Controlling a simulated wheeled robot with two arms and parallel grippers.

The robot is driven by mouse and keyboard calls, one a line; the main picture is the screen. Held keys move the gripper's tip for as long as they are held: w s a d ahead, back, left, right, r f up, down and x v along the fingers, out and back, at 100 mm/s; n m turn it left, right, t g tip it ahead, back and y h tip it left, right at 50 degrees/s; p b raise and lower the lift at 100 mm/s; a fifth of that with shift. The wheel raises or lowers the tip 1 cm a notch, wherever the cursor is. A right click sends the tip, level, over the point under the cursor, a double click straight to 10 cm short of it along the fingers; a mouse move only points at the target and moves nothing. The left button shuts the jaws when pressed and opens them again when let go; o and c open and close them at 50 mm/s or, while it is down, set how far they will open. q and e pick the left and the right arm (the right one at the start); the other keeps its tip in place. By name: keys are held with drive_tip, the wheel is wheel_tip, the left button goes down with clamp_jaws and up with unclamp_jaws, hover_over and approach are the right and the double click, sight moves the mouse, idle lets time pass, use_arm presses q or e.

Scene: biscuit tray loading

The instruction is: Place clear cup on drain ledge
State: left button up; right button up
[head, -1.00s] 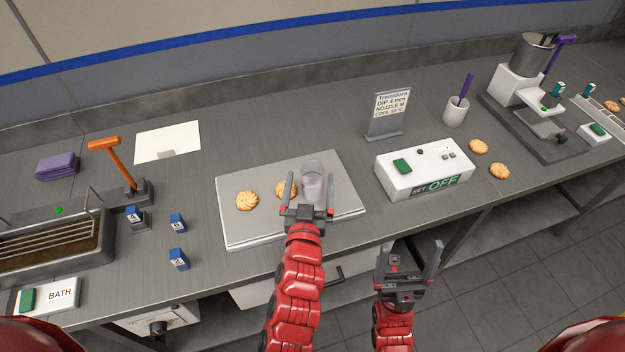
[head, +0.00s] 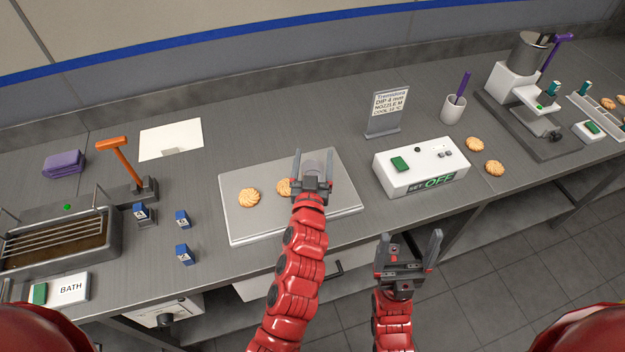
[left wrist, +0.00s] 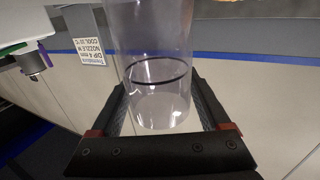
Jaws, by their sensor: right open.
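The clear cup (head: 313,168) is at the back right of the pale tray (head: 240,230), partly hidden by my left gripper (head: 313,160). In the left wrist view the clear cup (left wrist: 160,100) is upright, with a dark ring around it. Its walls sit close between both fingers (left wrist: 160,112), which look shut on it. I cannot tell whether its base touches the tray. My right gripper (head: 408,255) is open and empty in front of the counter edge. I cannot make out for certain which surface is the drain ledge; a barred rack (head: 45,240) lies over the bath at left.
Two biscuits (head: 249,197) lie on the tray, one partly hidden. A white control box (head: 420,170) and a sign (head: 386,110) stand right of it. Small blue blocks (head: 183,220) and an orange-handled lever (head: 125,160) are at left. Bare counter lies behind the tray.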

use_arm(q)
drive_tip(key=c, duration=1.1)
drive_tip(key=shift+o, duration=0.2)
